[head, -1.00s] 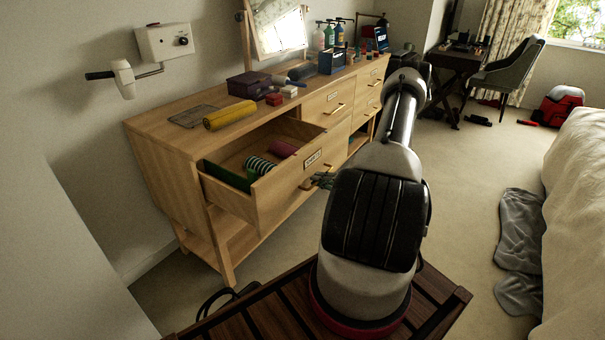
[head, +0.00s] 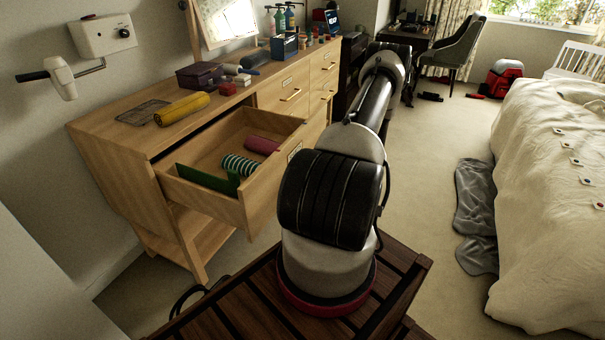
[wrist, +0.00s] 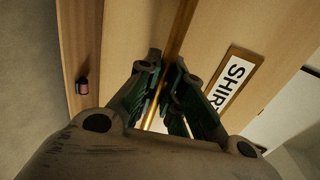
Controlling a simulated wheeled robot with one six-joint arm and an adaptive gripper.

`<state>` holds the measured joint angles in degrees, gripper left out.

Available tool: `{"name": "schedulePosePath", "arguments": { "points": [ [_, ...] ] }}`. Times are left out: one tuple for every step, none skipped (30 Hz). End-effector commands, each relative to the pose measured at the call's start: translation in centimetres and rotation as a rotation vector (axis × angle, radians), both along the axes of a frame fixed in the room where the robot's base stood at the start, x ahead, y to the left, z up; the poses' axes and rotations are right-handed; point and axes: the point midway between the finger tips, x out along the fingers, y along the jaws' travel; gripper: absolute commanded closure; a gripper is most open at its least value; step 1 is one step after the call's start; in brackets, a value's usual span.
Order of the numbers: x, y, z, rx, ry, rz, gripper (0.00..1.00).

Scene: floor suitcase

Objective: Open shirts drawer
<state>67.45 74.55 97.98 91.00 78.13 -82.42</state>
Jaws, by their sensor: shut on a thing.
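The shirts drawer (head: 262,199) is pulled out from the left part of the wooden dresser (head: 218,262). A green item (head: 208,178), a striped rolled item (head: 240,165) and a dark pink roll (head: 262,145) lie inside it. In the wrist view, the drawer front (wrist: 225,30) fills much of the picture, with a label (wrist: 232,82) reading "SHIR" and the rest hidden. My gripper (wrist: 165,85) is shut on the drawer's brass handle (wrist: 154,118), which shows between the fingers. In the head view my arm hides the gripper and the handle.
A yellow roll (head: 182,109), a flat dark mesh (head: 143,112) and a purple box (head: 202,76) are on the dresser top. The bed (head: 545,190) stands at right with a grey cloth (head: 477,205) beside it. Carpet between bed and dresser is mostly clear.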

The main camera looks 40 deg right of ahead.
Motion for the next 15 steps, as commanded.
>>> {"name": "schedulePosePath", "arguments": {
  "points": [
    [0.00,-0.05,-0.02,-0.001,0.001,-0.001,1.00],
    [0.02,-0.06,-0.02,-0.001,0.001,-0.001,0.87],
    [0.02,-0.06,-0.02,-0.001,0.001,-0.001,0.80],
    [0.02,-0.06,-0.02,-0.001,0.001,-0.001,0.74],
    [0.02,-0.06,-0.02,-0.001,0.001,-0.001,0.69],
    [0.01,-0.05,-0.02,-0.001,0.001,-0.001,0.68],
    [0.02,-0.04,-0.01,-0.001,0.001,-0.001,0.68],
    [0.02,-0.04,-0.01,-0.001,0.001,-0.001,0.68],
    [0.02,-0.04,-0.01,-0.001,0.001,-0.001,0.68],
    [0.02,-0.03,-0.01,-0.001,0.001,-0.001,0.68],
    [0.02,-0.03,-0.01,0.000,0.000,-0.001,0.68],
    [0.02,-0.03,-0.01,0.000,0.000,-0.001,0.68],
    [0.02,-0.03,-0.01,0.000,0.000,-0.001,0.68],
    [-0.01,-0.06,0.00,0.000,0.000,-0.001,0.68],
    [-0.12,-0.11,0.03,0.000,0.000,-0.001,0.68]
  ]
}}
